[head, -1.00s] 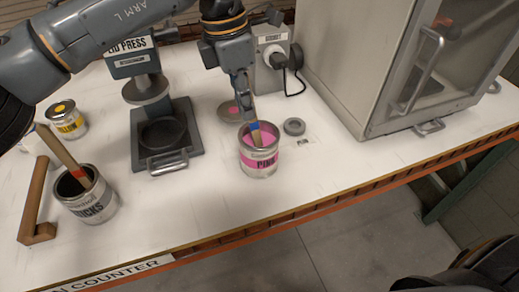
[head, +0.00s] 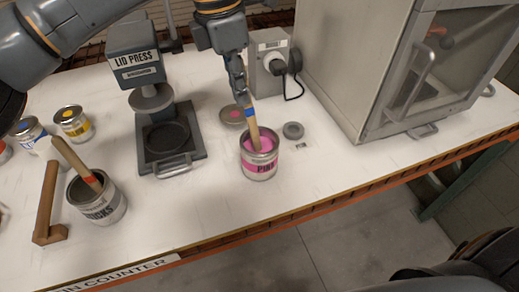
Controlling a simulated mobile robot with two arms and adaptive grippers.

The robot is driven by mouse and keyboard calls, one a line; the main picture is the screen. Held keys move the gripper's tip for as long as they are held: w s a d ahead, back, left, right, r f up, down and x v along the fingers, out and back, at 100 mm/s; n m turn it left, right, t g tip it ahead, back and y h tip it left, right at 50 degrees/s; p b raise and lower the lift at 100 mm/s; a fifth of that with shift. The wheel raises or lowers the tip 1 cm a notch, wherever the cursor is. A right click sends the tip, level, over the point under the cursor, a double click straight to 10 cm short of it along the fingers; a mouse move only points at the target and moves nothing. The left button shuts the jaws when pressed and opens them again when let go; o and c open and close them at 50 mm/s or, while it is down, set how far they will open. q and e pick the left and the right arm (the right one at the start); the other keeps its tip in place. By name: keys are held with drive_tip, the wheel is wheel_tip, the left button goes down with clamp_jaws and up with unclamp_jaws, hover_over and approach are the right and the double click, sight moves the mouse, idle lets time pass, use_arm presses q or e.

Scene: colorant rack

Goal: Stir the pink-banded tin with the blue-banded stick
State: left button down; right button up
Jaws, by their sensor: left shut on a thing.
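The pink-banded tin (head: 259,168) stands open on the counter, with pink paint showing inside. The blue-banded stick (head: 254,133) is upright with a slight tilt, and its lower end is inside the tin's mouth. My left gripper (head: 240,98) is shut on the stick's upper end, above the blue band. How deep the stick's tip sits in the paint is hidden. My right gripper is not in view; only a dark part of me shows at the bottom right.
A tin (head: 99,207) with a red-banded stick (head: 77,164) stands at the left beside a wooden handle-shaped piece (head: 48,205). The lid press (head: 183,166) is behind it. A pink-dotted lid (head: 231,115) and a grey disc (head: 293,130) lie near the pink tin. A glass-doored cabinet (head: 375,70) stands right.

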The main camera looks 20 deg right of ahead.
use_arm(q)
drive_tip(key=shift+w+a+r+p, duration=0.15)
drive_tip(key=shift+r+p, duration=0.45)
drive_tip(key=shift+r, duration=0.35)
drive_tip(key=shift+a+r+p, duration=0.1)
drive_tip(key=shift+r+p, duration=0.45)
drive_tip(key=shift+r, duration=0.75)
wheel_tip(320, 180, up, 5)
drive_tip(key=p, duration=0.4)
drive_tip(key=shift+f, duration=0.1)
